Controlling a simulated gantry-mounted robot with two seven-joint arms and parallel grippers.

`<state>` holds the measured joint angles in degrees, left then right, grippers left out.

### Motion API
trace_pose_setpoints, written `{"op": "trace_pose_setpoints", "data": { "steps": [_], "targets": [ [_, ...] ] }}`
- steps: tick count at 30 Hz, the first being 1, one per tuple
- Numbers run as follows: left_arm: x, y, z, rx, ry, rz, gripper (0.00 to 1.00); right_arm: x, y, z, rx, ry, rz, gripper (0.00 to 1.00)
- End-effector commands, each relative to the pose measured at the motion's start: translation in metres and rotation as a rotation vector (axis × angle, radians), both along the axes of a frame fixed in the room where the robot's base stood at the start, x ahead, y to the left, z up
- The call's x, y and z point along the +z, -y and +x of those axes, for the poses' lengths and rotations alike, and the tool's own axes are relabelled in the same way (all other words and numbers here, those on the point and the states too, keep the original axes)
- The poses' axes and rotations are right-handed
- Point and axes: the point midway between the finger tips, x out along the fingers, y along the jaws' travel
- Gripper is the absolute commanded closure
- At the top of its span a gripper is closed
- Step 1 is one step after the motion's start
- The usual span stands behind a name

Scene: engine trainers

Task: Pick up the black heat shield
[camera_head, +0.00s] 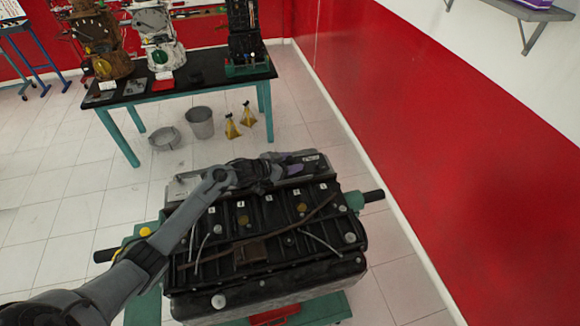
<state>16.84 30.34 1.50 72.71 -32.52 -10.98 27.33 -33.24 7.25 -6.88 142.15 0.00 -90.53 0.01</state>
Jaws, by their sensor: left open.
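A large engine (268,245) with a black top stands on a green stand in front of me. Several white tags and hoses lie across its top. I cannot clearly pick out the black heat shield among its dark parts. My left arm reaches in from the lower left across the engine's left side. My left gripper (284,168) is at the engine's far edge, low over a grey part there. It is open, with nothing visibly held. Its fingers are small and partly merge with dark parts, so contact cannot be told. My right gripper is not in view.
A black-topped table (180,90) with green legs carries several engine parts at the back left. A grey bucket (200,122), a round pan (165,138) and yellow jack stands (232,127) are on the floor. A red wall (450,150) bounds the right side.

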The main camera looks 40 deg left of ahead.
Motion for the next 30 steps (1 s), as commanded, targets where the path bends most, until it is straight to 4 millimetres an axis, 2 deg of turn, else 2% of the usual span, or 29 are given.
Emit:
{"op": "trace_pose_setpoints", "data": {
  "steps": [6, 18, 30],
  "targets": [
    [-0.0004, 0.0002, 0.0000, 0.000, 0.000, 0.000, 0.41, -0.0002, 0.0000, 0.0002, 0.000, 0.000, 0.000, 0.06],
    [-0.0003, 0.0000, -0.0001, 0.000, 0.000, 0.000, 1.00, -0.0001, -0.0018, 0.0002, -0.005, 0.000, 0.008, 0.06],
    [0.0038, -0.0004, 0.0006, 0.001, 0.004, 0.000, 1.00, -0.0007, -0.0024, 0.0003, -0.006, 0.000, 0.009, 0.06]
  ]
}}
